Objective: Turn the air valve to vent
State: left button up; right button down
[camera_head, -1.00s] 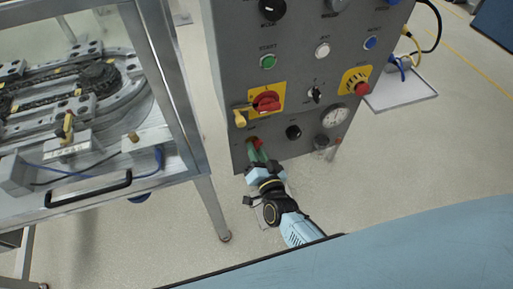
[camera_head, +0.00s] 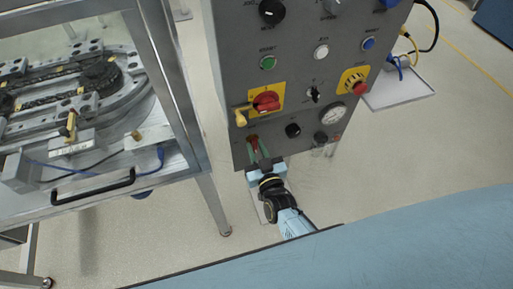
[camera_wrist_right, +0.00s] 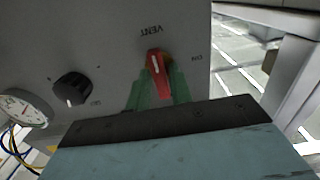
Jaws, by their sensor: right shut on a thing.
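The air valve is a red handle (camera_wrist_right: 155,66) low on the grey control panel, with "VENT" printed beside it and "ON" on its other side. In the head view the red valve (camera_head: 253,141) is small and partly covered by my fingers. In the right wrist view its white line points roughly at the "VENT" lettering, slightly tilted. My right gripper (camera_head: 258,150) has its green fingers on both sides of the handle, shut on it; the fingers also show in the right wrist view (camera_wrist_right: 157,92). My left gripper is not in view.
Above the valve is a red rotary switch on a yellow plate (camera_head: 266,101) with a yellow padlock. A black knob (camera_head: 293,130) and a pressure gauge (camera_head: 332,113) sit to the right. A metal-framed ring track table (camera_head: 185,110) stands close on the left.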

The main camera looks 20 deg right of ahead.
dwell(0.4)
jog(key=c, duration=1.4)
grip_release()
jog(key=shift+c, duration=0.2)
jog(key=shift+s, duration=0.1)
jog(key=s+p, duration=0.1)
jog(key=s, duration=1.2)
jog(key=shift+d, duration=0.2)
jog(key=shift+s, duration=0.1)
